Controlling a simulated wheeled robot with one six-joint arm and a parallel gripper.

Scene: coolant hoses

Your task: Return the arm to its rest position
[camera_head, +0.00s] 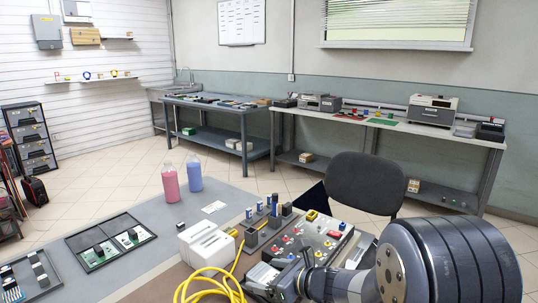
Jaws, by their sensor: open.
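My arm comes in from the lower right, with a large dark rounded link in front and a thinner grey wrist reaching left. My gripper (274,279) is at the bottom middle, low over the near edge of the work table (235,190). Its jaws are open, and I see nothing held between them. It is close to a yellow hose (212,286) that lies in loops to its left. A panel (312,236) with red and other coloured parts is just behind it. The arm hides part of the table's right side.
A white box (205,246) stands left of the panel. A pink bottle (170,183) and a blue bottle (195,177) stand farther back. Black trays (75,241) with boards lie left. A dark chair (365,183) stands behind the table.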

